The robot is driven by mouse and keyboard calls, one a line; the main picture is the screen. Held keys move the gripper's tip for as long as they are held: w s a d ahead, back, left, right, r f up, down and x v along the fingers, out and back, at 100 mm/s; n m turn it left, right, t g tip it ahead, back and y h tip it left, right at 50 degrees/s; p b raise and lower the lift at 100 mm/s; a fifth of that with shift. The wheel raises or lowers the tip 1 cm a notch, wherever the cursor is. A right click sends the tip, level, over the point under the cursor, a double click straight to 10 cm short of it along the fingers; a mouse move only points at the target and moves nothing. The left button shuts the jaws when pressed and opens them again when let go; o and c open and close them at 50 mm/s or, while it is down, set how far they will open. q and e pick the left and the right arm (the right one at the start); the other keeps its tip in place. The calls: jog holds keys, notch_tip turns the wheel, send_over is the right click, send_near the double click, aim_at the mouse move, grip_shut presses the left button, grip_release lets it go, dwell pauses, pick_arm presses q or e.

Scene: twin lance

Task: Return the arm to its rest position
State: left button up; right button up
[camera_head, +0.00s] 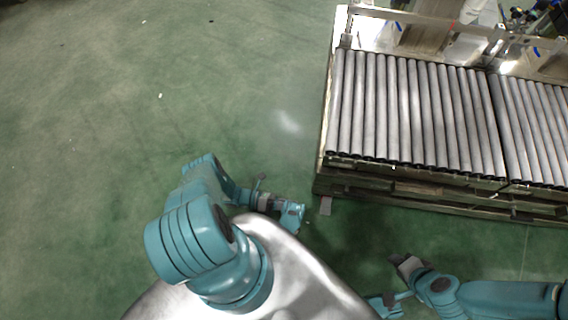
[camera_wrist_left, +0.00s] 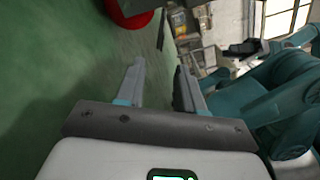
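My left arm is teal and folds out over the left front of my silver body in the head view. Its far end (camera_head: 291,213) hangs over the green floor, with the fingers too small to make out. In the left wrist view my left gripper (camera_wrist_left: 162,88) shows two grey fingers spread apart, with nothing between them. Another teal limb of mine comes in at the lower right of the head view and ends in a grey tip (camera_head: 408,266). It appears to be my right gripper, but its opening is unclear.
A roller conveyor (camera_head: 415,110) on a low wooden base stands at the upper right, right of my left arm's end. Metal framing (camera_head: 440,28) runs behind it. The green floor (camera_head: 130,100) on the left is clear. A red object (camera_wrist_left: 130,15) shows in the left wrist view.

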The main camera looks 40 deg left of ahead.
pick_arm(q)
jog(key=shift+v, duration=1.05)
jog(key=shift+a, duration=0.15)
